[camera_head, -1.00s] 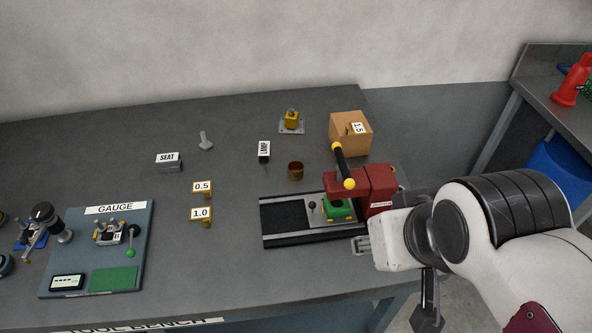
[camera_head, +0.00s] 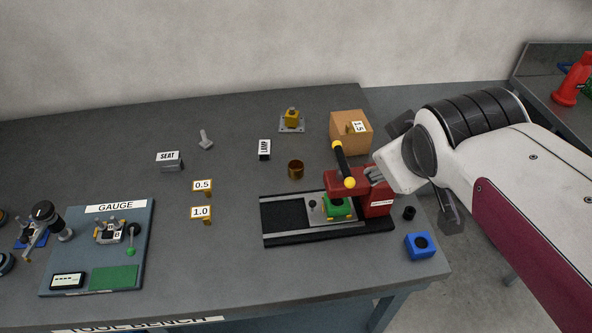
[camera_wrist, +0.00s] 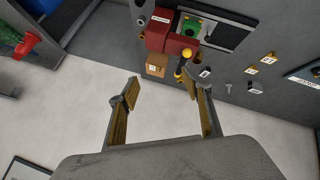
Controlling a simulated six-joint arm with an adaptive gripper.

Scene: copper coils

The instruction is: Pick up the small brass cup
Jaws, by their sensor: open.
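The small brass cup (camera_head: 296,169) stands upright on the grey bench in the head view, left of the red press. It looks open at the top and nothing touches it.
The red press (camera_head: 375,195) with a black, yellow-ended handle (camera_head: 342,162) stands between my gripper and the cup. A cardboard box (camera_head: 345,142) and a yellow flanged part (camera_head: 291,122) are behind. The LAMP block (camera_head: 264,151) is left of the cup.

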